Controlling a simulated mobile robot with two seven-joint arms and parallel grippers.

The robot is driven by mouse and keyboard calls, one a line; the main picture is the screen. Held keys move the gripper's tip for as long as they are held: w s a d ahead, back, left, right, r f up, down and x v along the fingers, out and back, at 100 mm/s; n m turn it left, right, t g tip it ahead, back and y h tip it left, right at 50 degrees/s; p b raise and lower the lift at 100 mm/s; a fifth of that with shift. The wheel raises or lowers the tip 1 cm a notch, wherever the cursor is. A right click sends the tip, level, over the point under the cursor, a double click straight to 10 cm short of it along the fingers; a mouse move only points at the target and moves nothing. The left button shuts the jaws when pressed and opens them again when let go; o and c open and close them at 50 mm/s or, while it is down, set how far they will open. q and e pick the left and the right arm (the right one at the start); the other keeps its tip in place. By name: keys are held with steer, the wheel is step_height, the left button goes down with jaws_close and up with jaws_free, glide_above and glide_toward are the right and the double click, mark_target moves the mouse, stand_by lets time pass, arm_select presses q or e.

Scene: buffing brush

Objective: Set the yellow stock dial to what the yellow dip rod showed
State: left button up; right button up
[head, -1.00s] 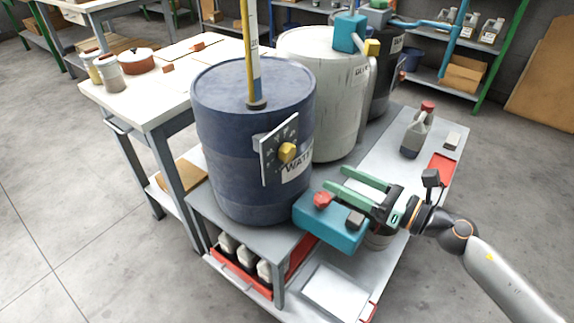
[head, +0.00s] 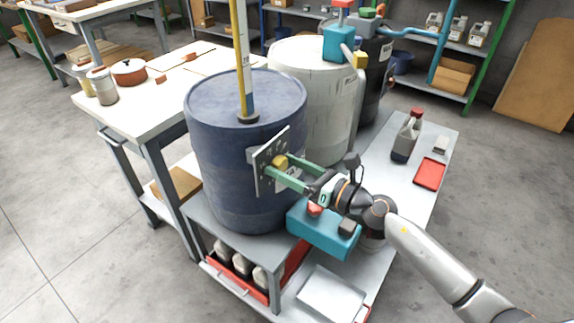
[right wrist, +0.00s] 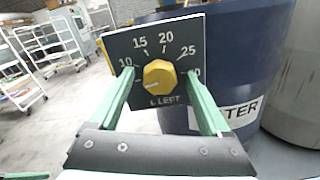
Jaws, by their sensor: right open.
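The yellow stock dial (head: 280,161) is a yellow knob on a dark square plate (head: 262,180) on the front of the blue drum (head: 215,150). In the right wrist view, the yellow knob (right wrist: 159,78) sits below numbers including 10, 15, 20 and 25, above the lettering "L LEFT"; its setting is unclear. The yellow dip rod (head: 241,55) stands upright in the drum's top; its marks are too small to read. My right gripper (head: 278,170) is open, with its green fingers (right wrist: 160,76) on either side of the knob, without a clear grip. My left gripper is out of view.
A teal box (head: 325,232) with a red knob sits below my right gripper. A pale drum (head: 318,100) stands behind the blue one. A bottle (head: 405,140) and red tray (head: 430,173) are on the bench at right. A white table (head: 135,105) stands at left.

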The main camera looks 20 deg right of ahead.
jaws_close()
stand_by(0.8)
